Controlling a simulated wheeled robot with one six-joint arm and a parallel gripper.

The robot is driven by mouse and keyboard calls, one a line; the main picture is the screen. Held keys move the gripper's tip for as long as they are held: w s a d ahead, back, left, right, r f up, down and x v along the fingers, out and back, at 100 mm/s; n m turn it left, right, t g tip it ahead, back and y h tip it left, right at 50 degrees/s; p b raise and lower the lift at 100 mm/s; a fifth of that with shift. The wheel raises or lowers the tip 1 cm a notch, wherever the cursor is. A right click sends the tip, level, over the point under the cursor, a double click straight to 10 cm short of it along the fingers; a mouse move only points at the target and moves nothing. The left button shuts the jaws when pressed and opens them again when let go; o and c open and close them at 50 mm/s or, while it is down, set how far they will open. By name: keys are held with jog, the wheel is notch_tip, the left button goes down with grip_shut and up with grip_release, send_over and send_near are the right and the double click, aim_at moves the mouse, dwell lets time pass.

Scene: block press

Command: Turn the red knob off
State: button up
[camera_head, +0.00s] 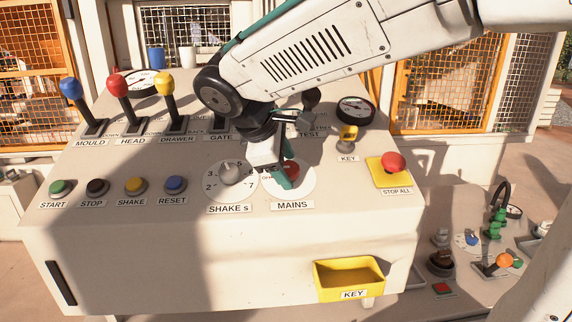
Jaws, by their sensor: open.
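The red knob (292,170) sits on a white round dial labelled MAINS (303,186) on the sloped control panel. My gripper (284,178) is over the MAINS dial, with a teal finger in front of the knob. The gripper is open. The fingers cover part of the knob and dial, so I cannot tell which way the knob points or whether the fingers touch it. The letters "OFF" show partly at the dial's left side.
A grey SHAKE s knob (229,173) is close on the left. A red STOP ALL button (393,163) on a yellow plate and a yellow key (348,134) are to the right. Levers (119,88) stand at the back left. A yellow KEY tray (348,274) hangs in front.

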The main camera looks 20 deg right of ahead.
jog(key=v, duration=0.7)
jog(key=shift+r, duration=0.15)
jog(key=shift+s+a, duration=0.1)
jog(key=shift+a, duration=0.05)
jog(key=shift+m+g+y, duration=0.4)
jog(key=shift+m+y, duration=0.1)
jog(key=shift+m, duration=0.2)
jog(key=f, duration=0.1)
jog(key=s+f, duration=0.2)
jog(key=f, duration=0.1)
jog(key=shift+s+a, duration=0.2)
jog(key=shift+a, duration=0.15)
jog(key=s+d+f+m+y, duration=0.2)
jog(key=s+d+f+m, duration=0.2)
jog(key=s, duration=0.5)
jog(key=s+d+f+m+y, duration=0.3)
jog(key=s+f+m, duration=0.3)
jog(key=s, duration=0.3)
jog(key=shift+d+g, duration=0.4)
jog(key=shift+d, duration=0.45)
